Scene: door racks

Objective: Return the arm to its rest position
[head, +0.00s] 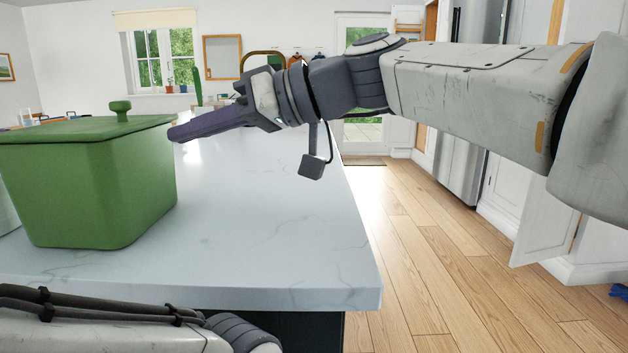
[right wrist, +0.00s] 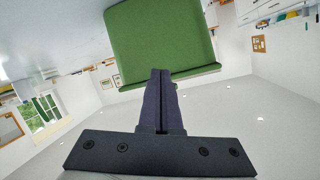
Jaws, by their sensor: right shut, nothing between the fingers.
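My right arm comes in from the right in the head view and reaches left over the counter. My right gripper (head: 178,133) is shut and empty, its dark purple fingers pointing at the right end of the green box's lid. In the right wrist view its closed fingers (right wrist: 160,76) overlap the lid's edge in the picture; I cannot tell whether they touch. The green box (head: 95,195) has its lid (head: 80,131) on and also shows in the right wrist view (right wrist: 160,40). Part of my left arm shows at the lower left; its gripper is out of view.
The white marble counter (head: 270,240) is clear to the right of the box. Wooden floor (head: 430,260) lies open beyond its right edge. An open white cabinet door (head: 545,222) and a steel fridge (head: 460,160) stand at the right.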

